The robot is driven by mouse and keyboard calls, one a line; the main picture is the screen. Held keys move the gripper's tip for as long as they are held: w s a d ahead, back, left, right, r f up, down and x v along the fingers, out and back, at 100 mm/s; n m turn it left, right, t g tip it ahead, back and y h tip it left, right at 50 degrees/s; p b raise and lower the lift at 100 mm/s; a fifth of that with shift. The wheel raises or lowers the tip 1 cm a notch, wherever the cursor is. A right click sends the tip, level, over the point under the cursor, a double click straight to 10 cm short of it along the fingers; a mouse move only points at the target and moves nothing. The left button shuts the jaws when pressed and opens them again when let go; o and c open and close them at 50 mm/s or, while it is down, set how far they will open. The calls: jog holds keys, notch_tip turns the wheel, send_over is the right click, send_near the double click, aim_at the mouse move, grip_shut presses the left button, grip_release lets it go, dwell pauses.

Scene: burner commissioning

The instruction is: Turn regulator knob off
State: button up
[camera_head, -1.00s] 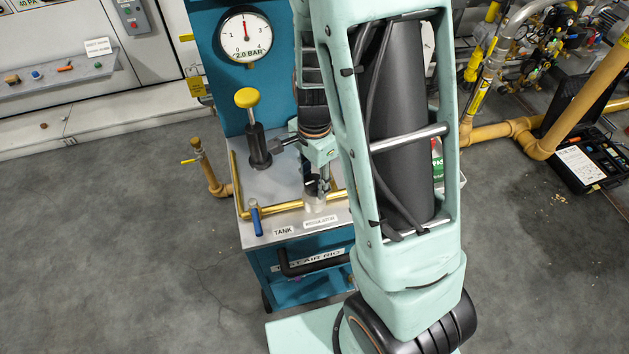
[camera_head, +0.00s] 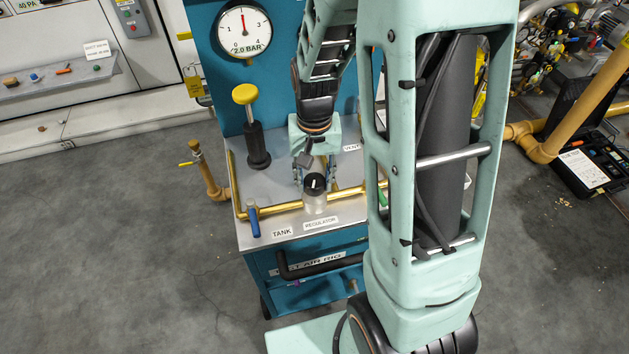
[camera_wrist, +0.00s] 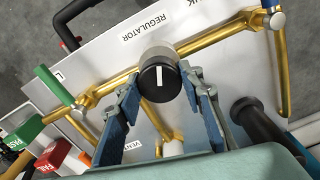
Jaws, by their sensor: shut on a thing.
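The black regulator knob (camera_head: 314,184) sits on a silver body over the brass pipe (camera_head: 280,208), behind the REGULATOR label (camera_head: 321,222). It also shows in the wrist view (camera_wrist: 160,82), where its white mark runs nearly straight up and down the picture. My gripper (camera_head: 312,179) has come down from behind the knob, with one finger on each side. In the wrist view my gripper (camera_wrist: 158,86) has its blue fingers flanking the knob, shut on it. The exact contact is hard to see. The gauge (camera_head: 244,32) has its needle near 2, and the readout says 2.0 BAR.
A yellow-topped black pump handle (camera_head: 249,115) stands left of my gripper. A blue-handled valve (camera_head: 253,218) is by the TANK label (camera_head: 282,232). A green lever (camera_wrist: 54,84) shows in the wrist view. My arm covers the rig's right side.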

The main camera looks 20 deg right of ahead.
aim_at(315, 180)
jog(key=n, duration=0.4)
jog(key=shift+n+b, duration=0.35)
jog(key=shift+n, duration=0.05)
dwell(0.4)
jog(key=o, duration=1.2)
jog(key=shift+c, duration=0.2)
notch_tip(315, 180, up, 12)
